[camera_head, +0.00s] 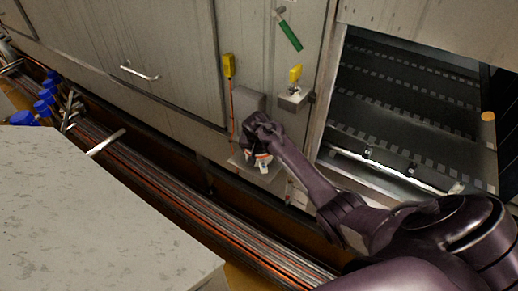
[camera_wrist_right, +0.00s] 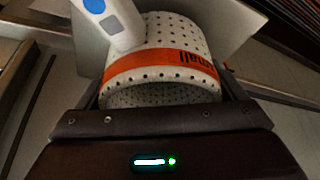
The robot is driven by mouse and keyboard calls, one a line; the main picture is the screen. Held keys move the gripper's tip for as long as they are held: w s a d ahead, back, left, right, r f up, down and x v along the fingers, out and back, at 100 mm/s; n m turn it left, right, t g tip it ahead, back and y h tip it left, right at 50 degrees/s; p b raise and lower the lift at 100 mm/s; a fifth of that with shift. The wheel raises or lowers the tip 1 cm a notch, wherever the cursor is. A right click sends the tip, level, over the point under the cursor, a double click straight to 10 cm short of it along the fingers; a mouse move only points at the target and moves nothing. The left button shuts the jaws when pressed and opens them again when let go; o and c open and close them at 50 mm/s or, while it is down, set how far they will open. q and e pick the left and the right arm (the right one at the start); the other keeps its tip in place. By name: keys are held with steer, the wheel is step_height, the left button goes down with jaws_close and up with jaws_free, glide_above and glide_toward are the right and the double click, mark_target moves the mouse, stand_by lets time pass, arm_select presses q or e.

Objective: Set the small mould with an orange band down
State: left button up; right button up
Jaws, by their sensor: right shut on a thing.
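The small mould (camera_wrist_right: 165,60) is a white, perforated, round cup with an orange band marked "small". My right gripper (camera_wrist_right: 160,108) is shut on it, with a finger on each side. In the head view my right gripper (camera_head: 260,140) is at a small grey wall shelf (camera_head: 244,163), and a bit of the mould's white and orange (camera_head: 262,157) shows below it. I cannot tell whether the mould touches the shelf. A white handheld device (camera_wrist_right: 112,22) with a blue button overlaps the mould's left side in the wrist view. My left gripper is out of view.
A yellow tool (camera_head: 228,66) hangs on the wall panel with an orange cord. A small bracket (camera_head: 293,100) and a green-handled tool (camera_head: 288,30) are to its right. An opening with dark shelving (camera_head: 400,100) is at the right. A bare grey worktop (camera_head: 90,215) fills the lower left.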

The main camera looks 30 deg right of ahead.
steer(key=shift+f, duration=0.15)
steer(key=o, duration=0.9)
steer(key=shift+c, duration=0.2)
steer(key=v, duration=1.2)
steer(key=shift+r, duration=0.2)
